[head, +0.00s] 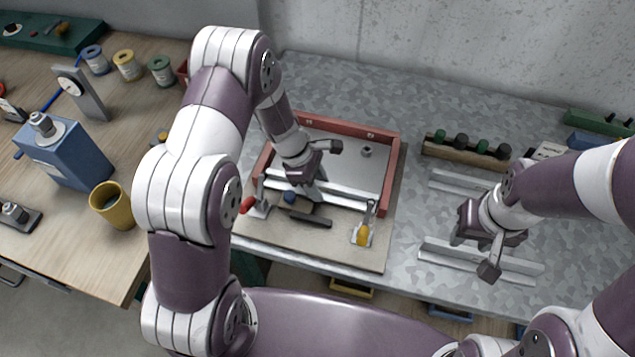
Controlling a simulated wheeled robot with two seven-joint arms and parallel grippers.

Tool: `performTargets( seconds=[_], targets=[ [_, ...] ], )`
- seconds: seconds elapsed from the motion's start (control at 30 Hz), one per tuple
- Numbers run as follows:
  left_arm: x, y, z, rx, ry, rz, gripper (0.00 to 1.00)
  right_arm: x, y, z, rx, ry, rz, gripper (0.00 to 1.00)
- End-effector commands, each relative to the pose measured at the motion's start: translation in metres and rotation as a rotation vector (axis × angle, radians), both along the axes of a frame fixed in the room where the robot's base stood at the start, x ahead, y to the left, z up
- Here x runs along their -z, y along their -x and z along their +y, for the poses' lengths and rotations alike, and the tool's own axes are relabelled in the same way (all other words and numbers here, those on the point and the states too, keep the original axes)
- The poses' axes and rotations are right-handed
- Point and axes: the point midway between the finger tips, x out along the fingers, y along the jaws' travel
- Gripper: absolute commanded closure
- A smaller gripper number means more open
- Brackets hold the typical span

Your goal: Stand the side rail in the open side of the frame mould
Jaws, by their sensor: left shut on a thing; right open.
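The frame mould (395,160) is a red three-sided frame on a board, with its open side toward me. A pale metal side rail (345,195) lies across that open side, between the ends of the red walls. My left gripper (311,193) is shut on the rail near its middle and partly hides it. I cannot tell whether the rail touches the board. My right gripper (477,243) is open, over or close to another pale metal rail (520,264) on the right of the bench.
A red-handled clamp (258,208) and a yellow-handled clamp (363,236) stand in front of the mould. A dark bar (310,218) lies between them. Another rail (455,183) and a wooden block with knobs (465,150) are at right. A yellow mug (112,207) is at left.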

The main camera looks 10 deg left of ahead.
Motion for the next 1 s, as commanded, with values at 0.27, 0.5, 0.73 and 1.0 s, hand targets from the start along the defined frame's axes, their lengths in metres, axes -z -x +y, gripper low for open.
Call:
performTargets(
  seconds=[0.27,0.5,0.73,1.0],
  targets=[
    [0.0034,-0.0003,0.0,0.0,0.0,-0.001,0.99,0.0029,0.0001,0.0,0.0,0.0,0.0,0.57],
    [0.0035,0.0007,-0.0001,0.001,0.001,0.002,0.28,0.0025,0.0,0.0,0.0,0.0,0.0,0.57],
    [0.0046,0.0025,-0.0003,0.002,0.001,0.007,0.28,0.0026,0.0,0.0,0.0,0.0,0.0,0.57],
    [0.0023,0.0036,0.0009,0.002,0.002,0.01,0.28,0.0031,0.0,0.0,0.0,0.0,0.0,0.57]
  ],
)
